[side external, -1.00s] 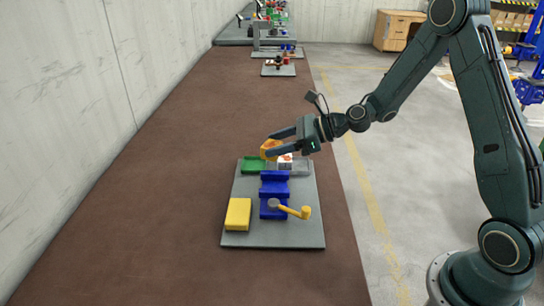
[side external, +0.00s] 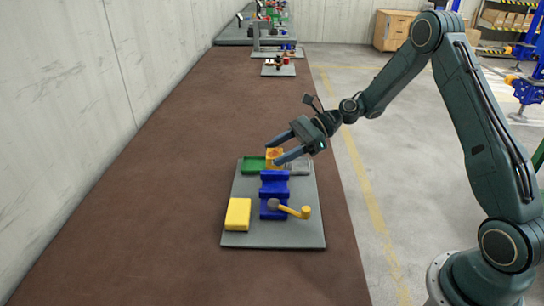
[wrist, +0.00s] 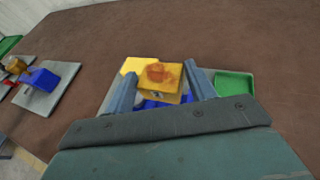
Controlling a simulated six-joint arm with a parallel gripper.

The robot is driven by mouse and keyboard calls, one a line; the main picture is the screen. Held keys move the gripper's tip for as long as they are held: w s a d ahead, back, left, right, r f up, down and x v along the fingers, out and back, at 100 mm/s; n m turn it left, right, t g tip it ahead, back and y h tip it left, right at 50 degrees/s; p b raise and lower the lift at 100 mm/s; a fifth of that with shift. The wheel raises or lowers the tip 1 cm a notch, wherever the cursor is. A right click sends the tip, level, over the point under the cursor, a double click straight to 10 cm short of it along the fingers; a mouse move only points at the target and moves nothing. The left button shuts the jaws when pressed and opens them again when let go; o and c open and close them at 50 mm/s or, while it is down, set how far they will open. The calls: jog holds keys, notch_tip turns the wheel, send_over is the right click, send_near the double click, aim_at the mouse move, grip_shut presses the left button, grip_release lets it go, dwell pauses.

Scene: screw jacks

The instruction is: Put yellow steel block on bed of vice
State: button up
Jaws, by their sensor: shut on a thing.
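A yellow steel block (side external: 275,154) with a rusty brown patch on top is between the fingers of my gripper (side external: 273,152). In the wrist view the block (wrist: 161,78) sits between the two finger tips, with my gripper (wrist: 160,74) shut on it. In the side view it appears just behind the blue vice (side external: 275,186); its exact height above the plate is hard to tell. The vice has a yellow-handled crank at its front. In the wrist view the block and fingers hide most of the vice (wrist: 152,104).
A flat yellow block or pad (side external: 238,214) lies at the plate's front left. All stand on a grey plate (side external: 246,191). Brown table is clear to the left.

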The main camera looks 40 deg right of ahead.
jog(key=shift+f, duration=0.1)
send_over(281, 187)
jog(key=shift+w+f, duration=0.15)
jog(key=shift+f, duration=1.45)
jog(key=shift+w+f, duration=0.15)
jog(key=shift+f, duration=1.4)
jog(key=shift+f, duration=0.55)
jog(key=shift+s+a+f, duration=0.1)
jog(key=shift+s+f, duration=0.05)
jog(key=shift+f, duration=0.55)
jog(key=o, duration=1.5)
jog(key=shift+o, duration=0.2)
jog(key=shift+s, duration=0.1)
jog(key=shift+w+r+v, duration=0.15)
jog(key=shift+v, duration=1.25)
jog(key=shift+w+r+v, duration=0.15)
jog(key=shift+v, duration=1.3)
jog(key=shift+w+r+v, duration=0.15)
jog(key=shift+v, duration=1.25)
jog(key=shift+a+r, duration=0.1)
